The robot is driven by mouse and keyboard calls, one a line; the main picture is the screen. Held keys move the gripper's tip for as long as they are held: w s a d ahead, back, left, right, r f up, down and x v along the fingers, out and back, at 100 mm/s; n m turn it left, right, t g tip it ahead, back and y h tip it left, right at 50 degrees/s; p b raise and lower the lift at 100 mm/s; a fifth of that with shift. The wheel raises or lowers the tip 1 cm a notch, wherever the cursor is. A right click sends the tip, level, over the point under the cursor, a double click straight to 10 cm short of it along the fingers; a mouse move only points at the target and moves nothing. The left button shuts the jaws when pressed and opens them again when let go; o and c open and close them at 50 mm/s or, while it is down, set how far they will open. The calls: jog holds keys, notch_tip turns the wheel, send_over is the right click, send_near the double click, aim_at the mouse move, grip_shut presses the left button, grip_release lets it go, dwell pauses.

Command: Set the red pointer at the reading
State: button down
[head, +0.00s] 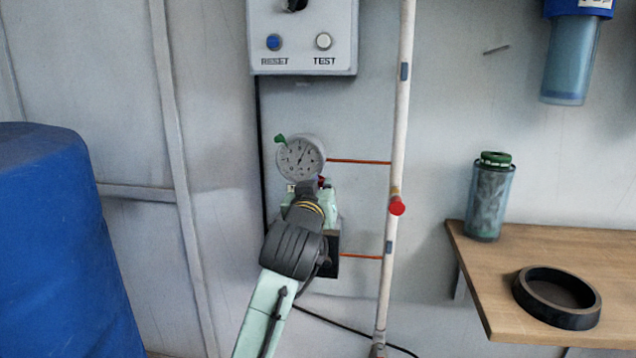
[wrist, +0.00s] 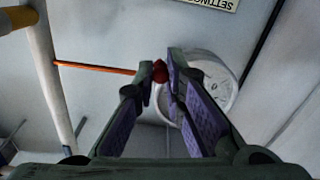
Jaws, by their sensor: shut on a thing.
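A round white dial gauge (head: 298,158) hangs on the wall, with a dark needle tilted up and right. A green tab (head: 279,138) sits at its upper left rim. A red tab (head: 321,181), which I take to be the red pointer, shows at the lower right rim, beside my gripper (head: 316,186). In the wrist view, my gripper (wrist: 159,75) has its fingertips closed around the red knob (wrist: 160,71). The gauge (wrist: 222,84) is partly hidden behind the right finger there. Its scale is too small to read.
A box with RESET and TEST buttons (head: 302,55) is above the gauge. A white vertical pipe (head: 397,120) with a red knob (head: 397,206) stands right of it, joined by thin copper lines (head: 360,161). A blue barrel (head: 60,250) is left; a wooden bench (head: 540,245) is right.

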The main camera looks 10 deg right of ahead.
jog(key=shift+s+d+r+n+p, duration=0.1)
jog(key=shift+r+n+p, duration=1)
jog(key=shift+n+p, duration=1)
jog(key=shift+d+r+n+p, duration=0.1)
jog(key=shift+r+n+p, duration=1.05)
jog(key=shift+n+p, duration=1)
jog(key=shift+s+d+r+n+p, duration=0.1)
jog(key=shift+r+n+p, duration=1.3)
jog(key=shift+p, duration=1.1)
jog(key=shift+w+f+n, duration=0.1)
jog(key=shift+f+n, duration=0.2)
jog(key=shift+n, duration=0.05)
jog(key=c, duration=1.6)
grip_release()
jog(key=v, duration=0.7)
jog(key=shift+s, duration=0.25)
